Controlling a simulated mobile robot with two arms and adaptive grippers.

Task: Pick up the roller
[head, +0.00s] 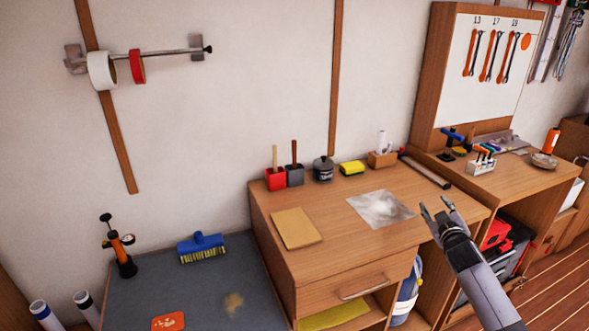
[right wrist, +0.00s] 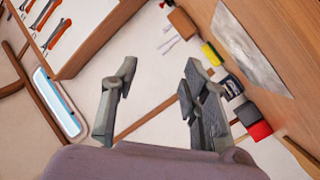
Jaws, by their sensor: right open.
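My right gripper (head: 436,207) is open and empty, above the right part of the wooden workbench (head: 340,256). Its two spread fingers also show in the right wrist view (right wrist: 159,82), with nothing between them. A white upright thing (head: 382,141) stands in a small wooden block (head: 382,159) at the back of the bench, beyond and left of the gripper. It may be the roller, but it is too small to tell. The wooden block also shows at the top of the right wrist view (right wrist: 183,25). My left gripper is not in view.
A yellow sponge (head: 352,168), a dark tin (head: 323,169), and red (head: 275,179) and grey (head: 295,176) brush holders line the bench's back. A tan sheet (head: 296,228) and a shiny patch (head: 380,209) lie flat. A tool board (head: 487,62) stands at right.

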